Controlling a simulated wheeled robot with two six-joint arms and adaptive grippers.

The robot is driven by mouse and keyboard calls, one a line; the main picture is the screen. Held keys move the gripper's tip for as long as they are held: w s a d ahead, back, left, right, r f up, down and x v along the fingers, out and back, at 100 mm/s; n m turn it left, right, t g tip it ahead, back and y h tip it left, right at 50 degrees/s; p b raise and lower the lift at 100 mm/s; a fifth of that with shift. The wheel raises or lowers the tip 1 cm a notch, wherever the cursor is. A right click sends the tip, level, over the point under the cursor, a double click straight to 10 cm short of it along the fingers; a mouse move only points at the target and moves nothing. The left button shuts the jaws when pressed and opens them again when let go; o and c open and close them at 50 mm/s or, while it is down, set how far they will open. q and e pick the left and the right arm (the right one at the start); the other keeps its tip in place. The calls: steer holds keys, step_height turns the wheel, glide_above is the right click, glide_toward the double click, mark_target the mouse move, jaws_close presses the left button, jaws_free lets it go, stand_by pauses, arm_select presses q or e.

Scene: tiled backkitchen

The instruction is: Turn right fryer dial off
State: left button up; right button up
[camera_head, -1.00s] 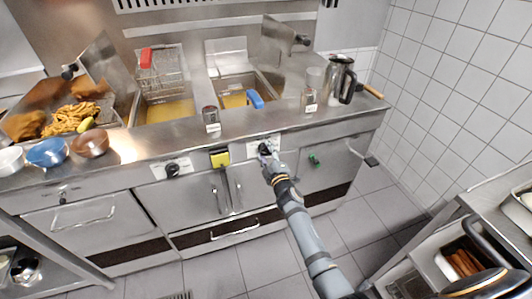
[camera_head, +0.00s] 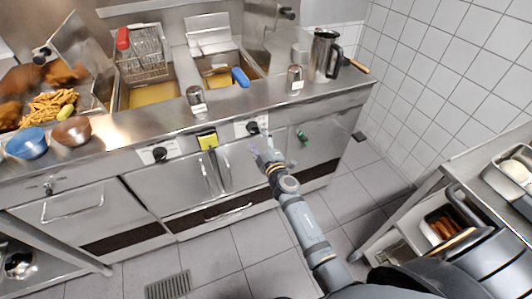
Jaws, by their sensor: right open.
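The right fryer dial (camera_head: 252,128) is a black knob on a white plate on the front panel, below the fryer with the blue-handled basket. My right gripper (camera_head: 262,146) is open and empty, just below and to the right of the dial; it appears apart from it. The left fryer dial (camera_head: 160,154) is a similar black knob further left. The dial's pointer is too small to read. My left gripper is not in view.
A yellow note (camera_head: 207,141) hangs between the dials. Shakers, a metal jug (camera_head: 325,55) and bowls stand on the counter (camera_head: 150,122). A side table with trays is at right; floor between is clear.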

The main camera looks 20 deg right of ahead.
steer(key=s, duration=0.7)
steer(key=shift+s+d, duration=0.15)
steer(key=shift+s, duration=0.25)
steer(key=s+d+f+m+g+p, duration=0.1)
steer(key=s+f+m+g, duration=0.3)
steer(key=f, duration=0.6)
steer(key=s+d+f+m+g+h+p, duration=0.1)
steer(key=s+d+f+g+p, duration=0.1)
steer(key=s+f, duration=0.65)
steer(key=s+d+f+m+g+p, duration=0.1)
steer(key=s+f+m+g, duration=0.2)
steer(key=f, duration=0.9)
steer(key=s+d+f+m+g+p, duration=0.1)
steer(key=s+f+g, duration=0.3)
steer(key=s, duration=1)
steer(key=s+d+f+m+g+p, duration=0.1)
steer(key=s+d+f+m+g, duration=0.2)
steer(key=s+f, duration=0.5)
steer(key=s, duration=0.7)
steer(key=shift+s+d+f+g, duration=0.2)
steer(key=shift+s+f+g, duration=0.05)
steer(key=shift+g, duration=0.15)
